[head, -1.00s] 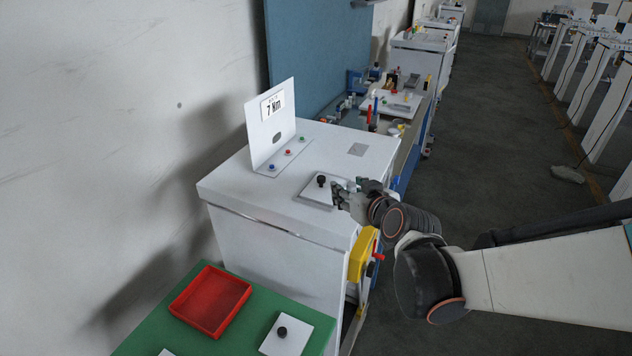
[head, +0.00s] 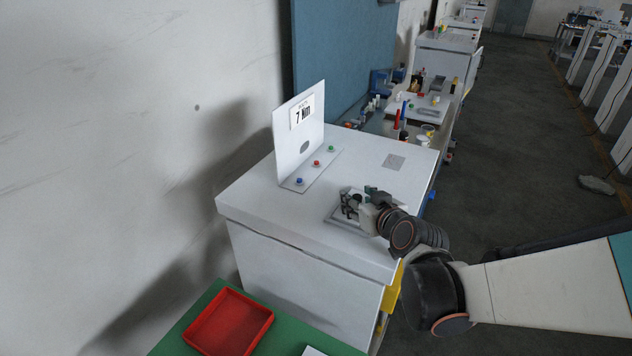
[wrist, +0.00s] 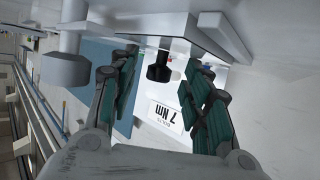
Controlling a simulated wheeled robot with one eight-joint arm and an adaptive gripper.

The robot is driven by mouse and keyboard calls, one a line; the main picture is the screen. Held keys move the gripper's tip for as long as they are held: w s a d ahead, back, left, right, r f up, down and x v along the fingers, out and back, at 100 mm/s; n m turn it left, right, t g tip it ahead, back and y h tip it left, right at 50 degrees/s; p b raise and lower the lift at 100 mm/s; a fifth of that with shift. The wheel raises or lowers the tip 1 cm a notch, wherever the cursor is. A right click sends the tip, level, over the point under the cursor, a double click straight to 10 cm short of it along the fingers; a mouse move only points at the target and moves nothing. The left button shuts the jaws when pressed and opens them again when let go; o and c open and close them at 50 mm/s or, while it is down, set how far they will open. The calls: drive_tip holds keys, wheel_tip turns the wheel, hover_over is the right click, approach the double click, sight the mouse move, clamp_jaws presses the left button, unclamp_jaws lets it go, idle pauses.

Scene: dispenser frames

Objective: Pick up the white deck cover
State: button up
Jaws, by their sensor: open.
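The white deck cover (head: 337,218) is a flat plate with a black knob, lying on top of the white cabinet. My gripper partly hides it in the head view. In the wrist view the cover (wrist: 178,22) shows at the top, with its black knob (wrist: 159,72) pointing down in the picture. My gripper (head: 350,203) is over the cover, its fingers spread. In the wrist view my gripper (wrist: 160,78) shows the knob between its open fingers, with space at both sides. I cannot tell how deep the knob is between them.
The white cabinet (head: 300,225) carries an upright "7 Nm" panel (head: 301,130) behind the cover, with coloured buttons at its foot. A red tray (head: 230,322) sits on a green surface in front. A yellow part (head: 391,290) is on the cabinet's side.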

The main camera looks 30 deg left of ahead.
drive_tip(key=shift+s+d, duration=0.1)
clamp_jaws()
